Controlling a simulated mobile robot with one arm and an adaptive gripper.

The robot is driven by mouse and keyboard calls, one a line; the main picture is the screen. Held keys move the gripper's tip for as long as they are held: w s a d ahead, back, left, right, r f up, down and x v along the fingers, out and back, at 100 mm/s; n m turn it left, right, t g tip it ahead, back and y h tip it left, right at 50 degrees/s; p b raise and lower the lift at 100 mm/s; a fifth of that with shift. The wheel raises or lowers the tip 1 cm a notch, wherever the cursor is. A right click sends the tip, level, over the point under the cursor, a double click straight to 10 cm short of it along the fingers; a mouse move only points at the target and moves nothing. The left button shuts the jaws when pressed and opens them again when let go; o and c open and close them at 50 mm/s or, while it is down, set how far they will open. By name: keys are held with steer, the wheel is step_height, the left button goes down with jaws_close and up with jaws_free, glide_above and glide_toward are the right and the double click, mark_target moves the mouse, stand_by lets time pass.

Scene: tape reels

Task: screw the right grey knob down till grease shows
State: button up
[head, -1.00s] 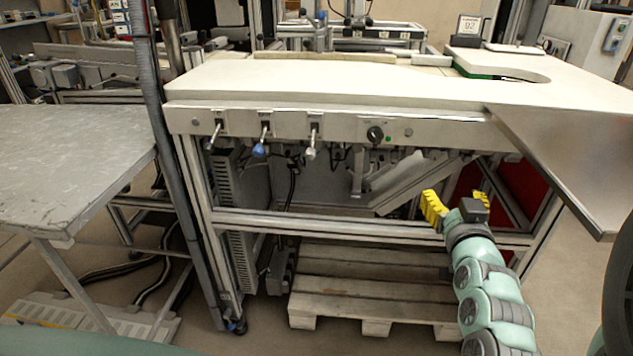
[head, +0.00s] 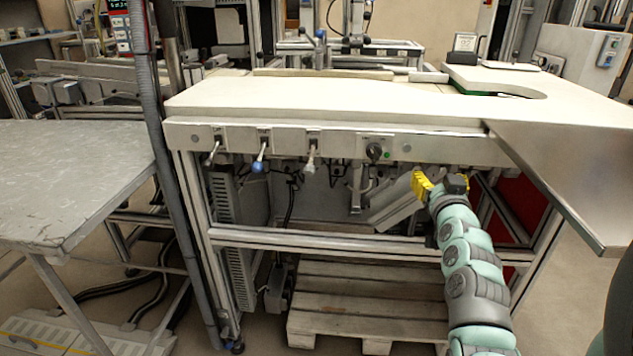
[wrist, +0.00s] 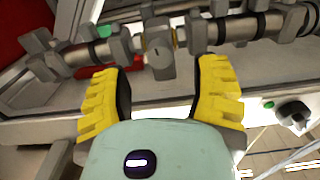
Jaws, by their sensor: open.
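My gripper (head: 425,185) has yellow ribbed fingers and is under the right part of the bench front in the head view. In the wrist view my gripper (wrist: 162,85) is open and empty, one finger on each side. A grey block-like piece (wrist: 160,55) with brass-coloured parts beside it is just beyond the gap between the fingertips. It sits on a grey shaft with several other grey collars and blocks (wrist: 220,30). I cannot tell which of these grey parts is the right grey knob. No grease is visible.
The bench front (head: 445,148) carries a dark rotary knob (head: 375,151), a green button and several levers (head: 260,160). A frame rail (head: 330,240) crosses below, above a wooden pallet (head: 350,290). A metal side plate (head: 580,185) juts out at the right.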

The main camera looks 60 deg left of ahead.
mark_target(434, 171)
steer(key=shift+b+x, duration=0.5)
steer(key=shift+x, duration=1.95)
steer(key=shift+s, duration=0.1)
steer(key=shift+c, duration=0.2)
steer(key=shift+d, duration=0.1)
jaws_close()
